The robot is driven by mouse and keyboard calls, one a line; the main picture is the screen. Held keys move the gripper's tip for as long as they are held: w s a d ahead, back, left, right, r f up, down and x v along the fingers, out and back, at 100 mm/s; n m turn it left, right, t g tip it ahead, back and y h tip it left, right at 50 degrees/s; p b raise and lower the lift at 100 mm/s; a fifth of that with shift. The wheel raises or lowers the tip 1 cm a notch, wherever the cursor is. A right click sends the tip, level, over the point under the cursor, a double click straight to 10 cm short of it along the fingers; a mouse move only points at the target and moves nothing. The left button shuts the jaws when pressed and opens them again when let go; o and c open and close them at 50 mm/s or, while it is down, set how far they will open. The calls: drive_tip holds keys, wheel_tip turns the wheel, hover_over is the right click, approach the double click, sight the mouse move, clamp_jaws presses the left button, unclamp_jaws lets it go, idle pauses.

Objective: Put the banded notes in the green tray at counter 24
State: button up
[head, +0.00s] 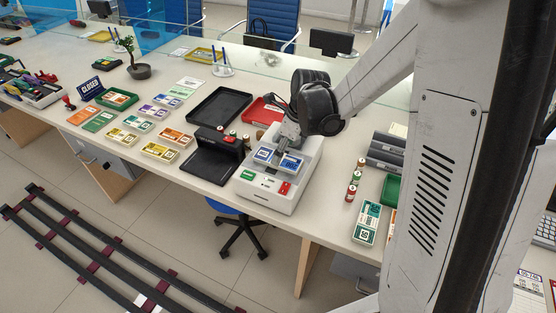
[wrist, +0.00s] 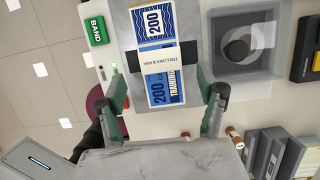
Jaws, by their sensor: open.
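The banded notes (wrist: 157,85), a blue "200" bundle with a white paper band, lie in the slot of a white banding machine (head: 262,192). They also show in the head view (head: 264,155). My gripper (wrist: 167,97) is open, with one green-padded finger on each side of the notes' near end; I cannot tell whether the pads touch them. In the head view my gripper (head: 285,148) is over the machine. One green tray (head: 104,96) is at the left by the "CLOSED" sign; another green tray (head: 391,190) is at the right, partly hidden by my arm. No "24" is readable.
Several note bundles (head: 160,152) lie at the left. Small rolls (head: 352,190) stand right of the bander. A glass screen runs along the back.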

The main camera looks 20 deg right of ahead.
drive_tip(key=shift+x, duration=2.1)
drive_tip(key=shift+w, duration=0.1)
drive_tip(key=c, duration=1.4)
drive_tip(key=shift+o, duration=0.2)
drive_tip(key=shift+r, duration=0.1)
